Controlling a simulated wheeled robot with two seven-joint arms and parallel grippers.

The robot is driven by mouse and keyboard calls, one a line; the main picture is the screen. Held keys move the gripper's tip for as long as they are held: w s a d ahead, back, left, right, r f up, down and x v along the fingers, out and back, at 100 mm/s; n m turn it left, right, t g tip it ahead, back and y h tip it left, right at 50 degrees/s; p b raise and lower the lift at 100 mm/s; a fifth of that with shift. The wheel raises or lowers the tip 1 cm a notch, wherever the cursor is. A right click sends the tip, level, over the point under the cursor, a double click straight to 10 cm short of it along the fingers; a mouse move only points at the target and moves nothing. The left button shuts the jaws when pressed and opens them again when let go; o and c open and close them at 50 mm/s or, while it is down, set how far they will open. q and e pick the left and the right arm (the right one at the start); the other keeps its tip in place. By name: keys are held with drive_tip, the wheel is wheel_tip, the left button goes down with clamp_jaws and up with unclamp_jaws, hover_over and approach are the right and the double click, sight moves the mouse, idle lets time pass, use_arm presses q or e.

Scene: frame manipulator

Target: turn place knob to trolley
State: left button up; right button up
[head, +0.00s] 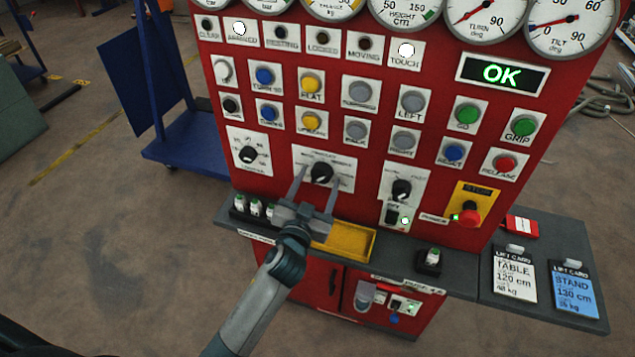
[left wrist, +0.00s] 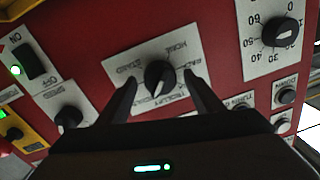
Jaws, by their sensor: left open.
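The place knob (head: 321,172) is a black rotary knob on a white label plate, on the red control panel (head: 330,143). It also shows in the left wrist view (left wrist: 159,77), where the plate's print appears upside down and "TROLLEY" seems to be on it. My left gripper (head: 318,188) is open in front of the knob, one finger toward each side of it. In the left wrist view the fingertips (left wrist: 160,82) flank the knob with gaps on both sides; I cannot tell contact. My right gripper is not in view.
Another knob (head: 401,190) sits to the right, and a numbered dial knob (head: 248,154) to the left. A red stop button (head: 468,217) is on a yellow plate. A grey shelf (head: 460,281) with a yellow tray (head: 345,241) runs below. A display (head: 502,73) reads OK.

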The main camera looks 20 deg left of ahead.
use_arm(q)
drive_tip(key=c, duration=1.1)
drive_tip(key=shift+o, duration=0.2)
drive_tip(key=shift+n, duration=0.4)
drive_tip(key=n, duration=0.3)
drive_tip(key=shift+r, duration=0.15)
drive_tip(key=n+p, duration=0.2)
drive_tip(key=n, duration=0.2)
drive_tip(key=shift+n, duration=0.4)
drive_tip(key=o, duration=1.1)
drive_tip(key=shift+c, duration=0.2)
drive_tip(key=shift+s, duration=0.15)
